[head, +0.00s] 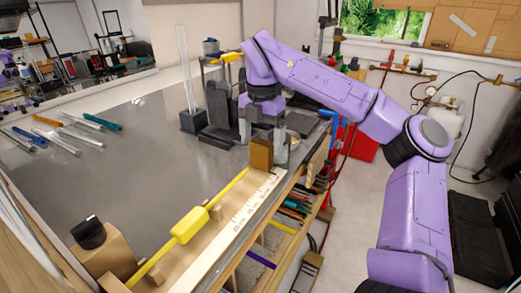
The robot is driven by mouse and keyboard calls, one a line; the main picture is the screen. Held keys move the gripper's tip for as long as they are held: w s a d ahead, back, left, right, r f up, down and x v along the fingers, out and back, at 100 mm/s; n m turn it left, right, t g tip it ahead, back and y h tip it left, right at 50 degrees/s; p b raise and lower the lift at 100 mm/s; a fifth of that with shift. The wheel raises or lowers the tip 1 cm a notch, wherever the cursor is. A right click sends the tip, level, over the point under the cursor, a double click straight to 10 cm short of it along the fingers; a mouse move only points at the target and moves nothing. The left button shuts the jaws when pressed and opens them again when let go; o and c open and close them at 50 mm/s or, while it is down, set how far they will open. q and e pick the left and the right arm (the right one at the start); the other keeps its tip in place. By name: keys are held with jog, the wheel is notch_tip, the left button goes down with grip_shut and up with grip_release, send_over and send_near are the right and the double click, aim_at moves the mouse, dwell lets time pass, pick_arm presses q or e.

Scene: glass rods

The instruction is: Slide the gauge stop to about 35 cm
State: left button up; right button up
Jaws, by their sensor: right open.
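The gauge is a long wooden board with a white tick-marked scale (245,213) along its right side, running from the lower left toward the middle of the head view. A brown upright block (261,154) stands at its far end. A yellow block (190,225) sits on a yellow rod along the board, nearer to me. I cannot tell for certain which block is the stop. My right gripper (263,136) points down at the far brown block, open, with a finger on either side in the picture. Whether it touches the block is unclear. My left gripper is out of view.
Several glass rods and pens (60,141) lie at the left of the grey bench top (130,160). A clear upright rod in a dark stand (195,120) and dark equipment stand left of my right gripper. A wooden block with a black top (89,232) is at lower left.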

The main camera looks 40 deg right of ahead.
aim_at(260, 143)
notch_tip(260, 143, down, 3)
jog(key=shift+w+r, duration=0.1)
jog(key=shift+f, duration=0.3)
jog(key=c, duration=1.4)
jog(key=shift+a+f+b, duration=0.25)
jog(key=shift+a+b, duration=0.15)
jog(key=shift+b, duration=0.25)
jog(key=shift+c, duration=0.2)
jog(key=shift+s+a+r, duration=0.1)
jog(key=shift+s+a, duration=0.15)
jog(key=shift+a, duration=0.05)
jog(key=shift+a+r, duration=0.15)
jog(key=shift+r, duration=0.05)
jog(key=o, duration=1.4)
jog(key=shift+o, duration=0.2)
